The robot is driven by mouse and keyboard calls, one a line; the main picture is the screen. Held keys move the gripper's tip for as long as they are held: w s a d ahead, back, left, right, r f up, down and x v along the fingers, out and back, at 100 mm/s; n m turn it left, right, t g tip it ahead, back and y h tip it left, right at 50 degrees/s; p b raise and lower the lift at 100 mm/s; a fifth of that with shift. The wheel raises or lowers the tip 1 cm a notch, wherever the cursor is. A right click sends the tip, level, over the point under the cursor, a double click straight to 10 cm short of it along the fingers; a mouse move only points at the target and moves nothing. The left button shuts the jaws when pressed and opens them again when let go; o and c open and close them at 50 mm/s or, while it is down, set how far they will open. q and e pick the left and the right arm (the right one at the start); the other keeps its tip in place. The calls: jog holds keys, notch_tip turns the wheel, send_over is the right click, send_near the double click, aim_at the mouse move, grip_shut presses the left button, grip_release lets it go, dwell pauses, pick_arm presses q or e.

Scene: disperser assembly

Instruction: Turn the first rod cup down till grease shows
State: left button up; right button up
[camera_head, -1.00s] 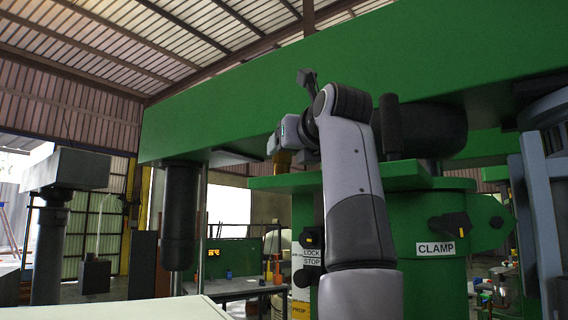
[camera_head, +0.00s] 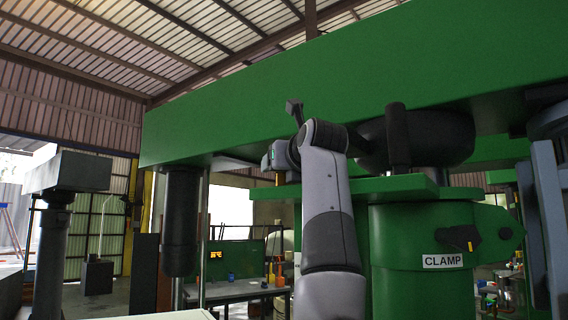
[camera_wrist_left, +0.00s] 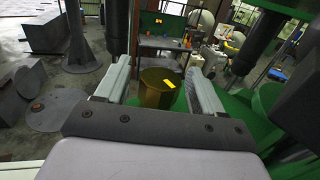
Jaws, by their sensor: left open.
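The brass-coloured rod cup (camera_wrist_left: 155,92) stands between the two fingers of my left gripper (camera_wrist_left: 158,68) in the left wrist view. A small bright yellow patch lies on its top. The fingers are open, one on each side, with a visible gap to the cup. In the head view my left gripper (camera_head: 276,156) is under the green beam, beside the green column. The cup is mostly hidden there. My right gripper is in neither view.
The large green beam (camera_head: 330,90) spans overhead. A dark cylinder (camera_head: 181,222) hangs from it at left. The green machine body with a CLAMP label (camera_head: 442,260) stands right of my arm. A workbench (camera_head: 235,289) is behind.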

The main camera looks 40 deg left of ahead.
pick_arm(q)
jog(key=shift+c, duration=0.3)
jog(key=c, duration=0.9)
jog(key=m+t+h+b, duration=0.1)
jog(key=t+b, duration=0.1)
jog(key=m+t+h+b, duration=0.2)
jog(key=shift+f+m+h, duration=0.2)
jog(key=shift+m+h, duration=0.1)
jog(key=m+t+h+b, duration=0.1)
jog(key=m+t+h, duration=0.1)
jog(key=shift+r+h+b, duration=0.1)
jog(key=shift+h+b, duration=0.2)
jog(key=shift+b, duration=0.1)
jog(key=shift+r+m+t+h+b, duration=0.1)
jog(key=shift+m+t+h+b, duration=0.3)
jog(key=shift+m+t+h, duration=0.6)
jog(key=shift+h, duration=0.4)
